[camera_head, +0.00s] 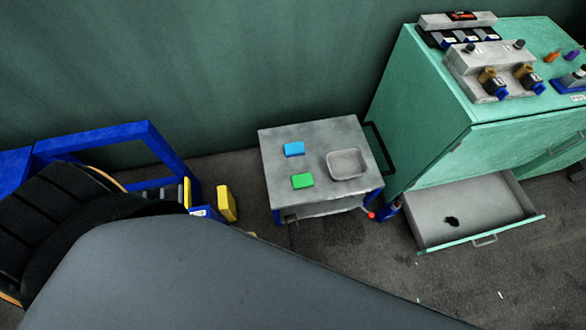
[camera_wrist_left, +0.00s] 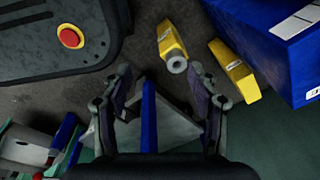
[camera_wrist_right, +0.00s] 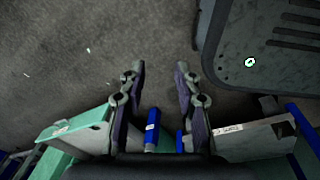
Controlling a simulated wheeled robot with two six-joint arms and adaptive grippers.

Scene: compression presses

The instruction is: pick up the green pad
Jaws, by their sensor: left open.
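The green pad (camera_head: 302,181) lies flat on top of a small grey table (camera_head: 285,199), near its front left part. A blue pad (camera_head: 294,149) lies behind it, a short gap apart. Neither gripper shows in the head view, so their distance from the pad cannot be told there. My left gripper (camera_wrist_left: 158,72) is open and empty in the left wrist view, facing down to the floor. My right gripper (camera_wrist_right: 159,67) is open and empty in the right wrist view, also over floor. The green pad does not show in either wrist view.
A shallow grey tray (camera_head: 348,176) sits right of the pads. A green cabinet (camera_head: 430,105) with an open drawer (camera_head: 480,225) stands to the right. A blue frame (camera_head: 150,140) and yellow blocks (camera_head: 227,204) are at the left. My large grey link covers the lower foreground.

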